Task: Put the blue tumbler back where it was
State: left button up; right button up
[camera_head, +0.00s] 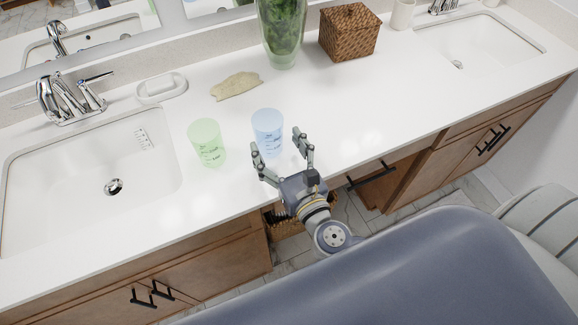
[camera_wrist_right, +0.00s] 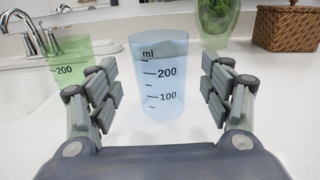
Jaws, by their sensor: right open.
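The blue tumbler (camera_head: 267,132) stands upright on the white counter, to the right of a green tumbler (camera_head: 207,143). My right gripper (camera_head: 278,144) is open at the blue tumbler, its fingers pointing toward it from the counter's front side. In the right wrist view the blue tumbler (camera_wrist_right: 158,77) stands between and beyond the open fingers (camera_wrist_right: 159,90), with a gap on each side. The green tumbler (camera_wrist_right: 72,62) is partly behind the left finger there. My left gripper is not in view.
A left sink (camera_head: 90,170) with a chrome faucet (camera_head: 68,97), a soap dish (camera_head: 161,87), a tan flat object (camera_head: 236,86), a green-filled glass vase (camera_head: 281,35) and a woven box (camera_head: 349,32) surround the tumblers. The counter right of the blue tumbler is clear.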

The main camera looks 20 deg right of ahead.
jog(key=s+b, duration=0.1)
jog(key=s, duration=0.4)
jog(key=shift+s+d+f, duration=0.1)
jog(key=shift+s, duration=0.05)
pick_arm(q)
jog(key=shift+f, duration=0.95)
pick_arm(e)
jog(key=shift+s, duration=0.55)
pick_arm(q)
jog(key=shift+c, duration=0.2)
